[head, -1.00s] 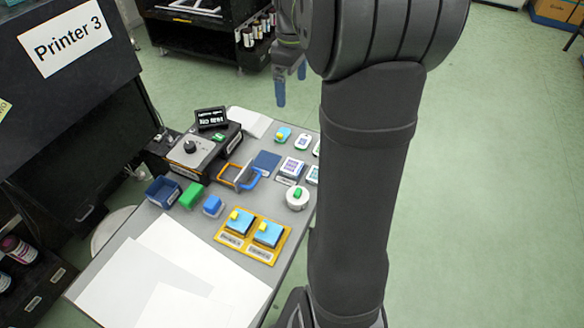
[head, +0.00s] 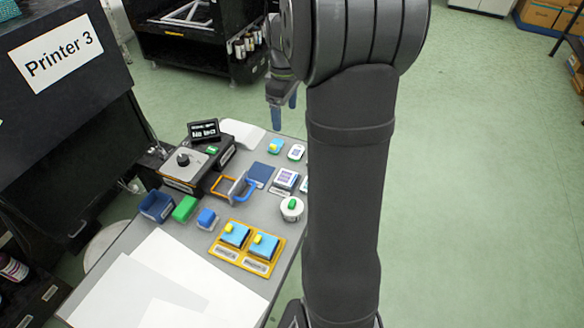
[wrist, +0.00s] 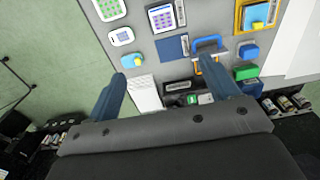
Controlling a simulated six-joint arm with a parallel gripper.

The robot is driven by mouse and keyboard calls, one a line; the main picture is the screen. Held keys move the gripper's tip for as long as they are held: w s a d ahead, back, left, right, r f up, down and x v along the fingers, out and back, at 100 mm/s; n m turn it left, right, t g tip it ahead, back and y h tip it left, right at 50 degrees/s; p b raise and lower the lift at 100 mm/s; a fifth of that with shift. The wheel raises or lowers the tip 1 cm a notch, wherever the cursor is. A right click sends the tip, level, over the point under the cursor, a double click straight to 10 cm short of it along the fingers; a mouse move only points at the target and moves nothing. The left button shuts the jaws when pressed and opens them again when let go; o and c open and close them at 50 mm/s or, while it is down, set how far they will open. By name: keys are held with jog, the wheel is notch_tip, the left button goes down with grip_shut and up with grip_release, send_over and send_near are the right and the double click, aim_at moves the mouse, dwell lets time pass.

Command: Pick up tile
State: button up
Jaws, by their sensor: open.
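A white square tile with a purple patch grid (head: 286,179) lies on the right part of the grey table. It also shows at the top of the wrist view (wrist: 161,17). Other white patterned tiles lie near it, one with a green grid (wrist: 109,8); which one the task means I cannot tell. My gripper (head: 284,108) hangs at the table's far edge, beyond the tiles and apart from them. In the wrist view its blue fingers (wrist: 163,70) are spread with nothing between them. My arm hides the table's right side.
A dark blue flat square (head: 261,172) lies beside the tile. White sheets (head: 150,275) cover the front.

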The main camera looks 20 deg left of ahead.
send_over(286, 177)
jog(key=f, duration=1.9)
jog(key=shift+w+d+f, duration=0.15)
jog(key=shift+w+f, duration=0.1)
jog(key=shift+s+f, duration=0.15)
jog(key=shift+f, duration=1.2)
jog(key=shift+s+f, duration=0.15)
jog(key=shift+f, duration=1.2)
jog(key=c, duration=1.1)
jog(key=shift+c, duration=0.2)
jog(key=shift+r, duration=0.2)
